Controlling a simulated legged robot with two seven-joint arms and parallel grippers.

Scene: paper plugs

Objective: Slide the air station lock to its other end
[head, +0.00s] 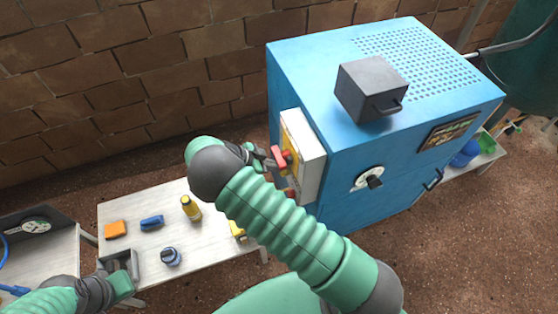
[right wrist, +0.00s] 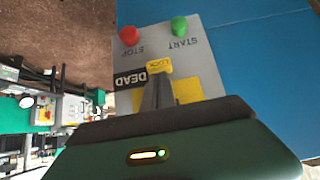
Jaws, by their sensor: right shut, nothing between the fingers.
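The air station is a large blue cabinet (head: 300,80) with a pale control panel (head: 312,160) on its left side. In the right wrist view the panel (right wrist: 205,70) appears upside down, with a yellow tab marked LOCK (right wrist: 159,66) beside a black DEAD label (right wrist: 130,79). My right gripper (head: 270,162) is at the panel. Its shut, empty fingers (right wrist: 158,92) point at the lock tab and overlap its near edge; I cannot tell whether they touch. They cover part of a yellow patch. My left gripper (head: 120,266) is open over the table's near left corner.
A red STOP button (right wrist: 129,36) and green START button (right wrist: 179,26) sit close to the lock. The white table (head: 215,238) holds an orange block (head: 115,229), a blue item (head: 152,222), a yellow bottle (head: 191,208) and a round blue-grey item (head: 171,256).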

